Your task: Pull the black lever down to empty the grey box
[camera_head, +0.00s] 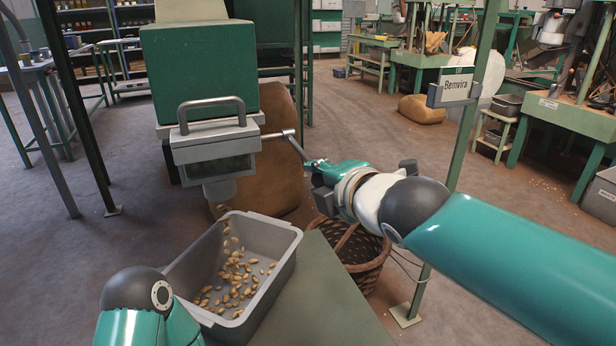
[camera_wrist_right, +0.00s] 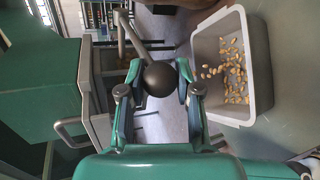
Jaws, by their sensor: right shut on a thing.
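The grey box (camera_head: 190,156), with a looped handle on top, sits under a green hopper (camera_head: 200,70). A metal lever (camera_head: 291,141) leaves its right side and slopes down to the right. The lever's black ball knob (camera_wrist_right: 160,79) sits between the fingers of my right gripper (camera_wrist_right: 158,90), which is shut on it. In the head view my right gripper (camera_head: 318,174) hides the knob. Nuts show below the box's spout (camera_head: 219,190), and several nuts (camera_head: 238,280) lie in the grey bin (camera_head: 270,225). My left gripper is out of view.
The bin stands on a green surface (camera_head: 325,290). A wicker basket (camera_head: 362,276) is on the floor below my right arm, and a brown sack (camera_head: 283,150) stands behind the lever. A green post with a "Bemvira" sign (camera_head: 455,87) rises to the right.

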